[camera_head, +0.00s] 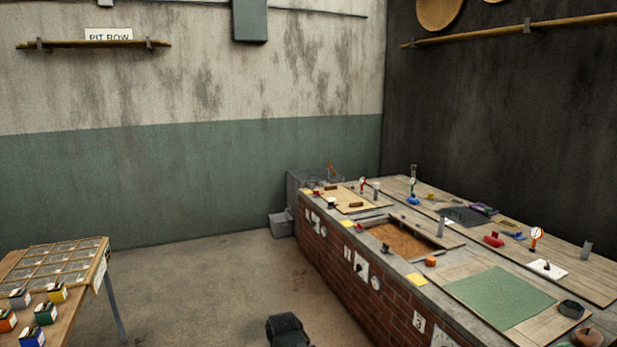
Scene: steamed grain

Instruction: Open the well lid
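A flat wooden lid-like board (368,199) with two small brown bars on it lies on the far part of the brick-fronted counter. It looks closed flat over the counter top. Nearer, a rectangular well (402,241) in the counter is uncovered and shows brown, grainy content. Nearer still, another pale wooden board (534,327) lies flat with a green mat on it. The frame does not show which of these is the well lid meant. A dark part at the bottom edge (287,330) seems to be my gripper, apart from the counter; its fingers cannot be made out.
The counter's brick front (330,255) runs along the right. Small tools and a red item (494,240) crowd its back. A table with boxes and a gridded tray (98,262) stands at left. The floor (200,290) between is clear.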

